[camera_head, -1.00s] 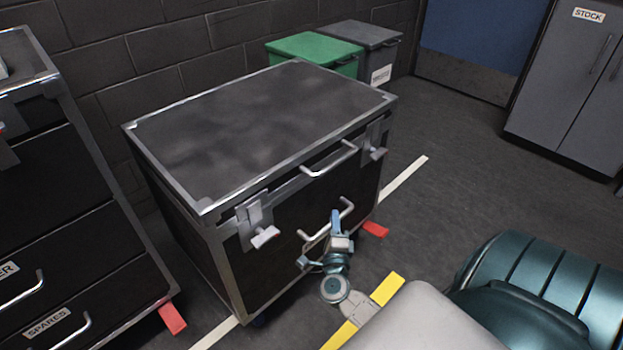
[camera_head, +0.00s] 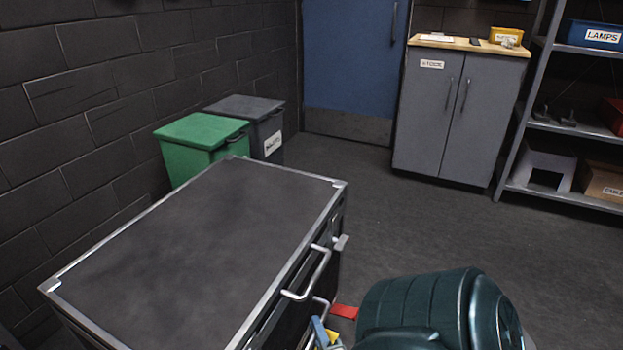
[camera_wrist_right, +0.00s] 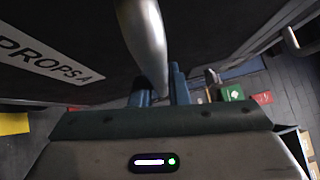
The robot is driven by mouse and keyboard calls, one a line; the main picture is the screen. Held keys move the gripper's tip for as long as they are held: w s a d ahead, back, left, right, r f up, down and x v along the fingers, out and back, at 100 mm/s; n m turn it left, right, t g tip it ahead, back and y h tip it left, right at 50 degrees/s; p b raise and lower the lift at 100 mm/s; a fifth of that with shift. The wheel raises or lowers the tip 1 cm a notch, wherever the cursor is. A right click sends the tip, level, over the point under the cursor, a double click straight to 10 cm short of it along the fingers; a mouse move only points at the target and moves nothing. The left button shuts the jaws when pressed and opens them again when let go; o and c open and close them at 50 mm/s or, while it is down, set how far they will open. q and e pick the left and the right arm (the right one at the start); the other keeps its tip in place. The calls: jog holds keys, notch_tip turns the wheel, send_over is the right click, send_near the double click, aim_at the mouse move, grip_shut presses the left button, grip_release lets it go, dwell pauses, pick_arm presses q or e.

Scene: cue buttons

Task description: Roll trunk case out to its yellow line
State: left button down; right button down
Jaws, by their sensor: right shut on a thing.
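The black trunk case (camera_head: 200,250) with metal edges fills the lower left of the head view. Its front has an upper bar handle (camera_head: 310,275) and a lower bar handle (camera_head: 318,320). My right gripper (camera_head: 322,335) is at the lower handle, partly cut off by the bottom edge. In the right wrist view its fingers (camera_wrist_right: 160,88) are shut around a metal bar handle (camera_wrist_right: 148,40) beside a "PROPS A" label (camera_wrist_right: 42,58). A yellow patch on the floor (camera_wrist_right: 14,123), likely the yellow line, shows at the left there. My left gripper is out of view.
A grey cabinet (camera_head: 445,120) and shelves (camera_head: 560,130) stand farther back. The floor (camera_head: 420,225) between is clear.

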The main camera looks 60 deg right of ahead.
jog(key=c, duration=1.4)
grip_release()
jog(key=v, duration=1)
jog(key=shift+s+a, duration=0.25)
jog(key=shift+s, duration=0.05)
jog(key=shift+f, duration=0.1)
jog(key=shift+s, duration=0.1)
